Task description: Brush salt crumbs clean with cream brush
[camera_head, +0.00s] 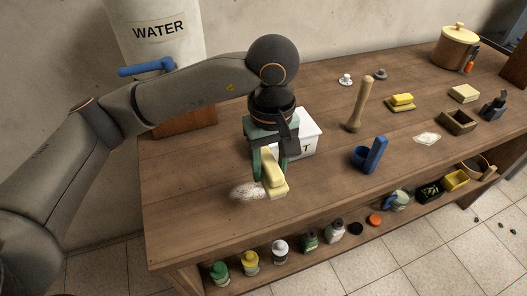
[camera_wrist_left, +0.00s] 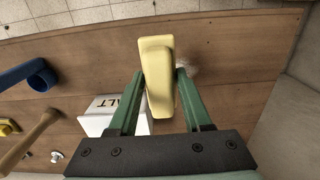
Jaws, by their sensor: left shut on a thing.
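My left gripper (camera_head: 266,170) is shut on the cream brush (camera_head: 274,184), a pale yellow block, low over the table near its front left. The left wrist view shows the brush (camera_wrist_left: 157,75) between the green fingers (camera_wrist_left: 157,88). The salt crumbs (camera_head: 247,192) are a whitish patch on the wood, just left of the brush in the head view. In the left wrist view the crumbs (camera_wrist_left: 188,68) are partly hidden by the brush and a finger. Whether the brush touches the table I cannot tell. My right gripper is not in view.
A white salt box (camera_head: 304,136) stands close behind the gripper. A wooden pestle (camera_head: 358,104) and a blue holder (camera_head: 369,154) are to the right. Another pale patch (camera_head: 426,139) lies farther right. The table (camera_head: 195,200) is clear left of the crumbs. Several jars fill the lower shelf.

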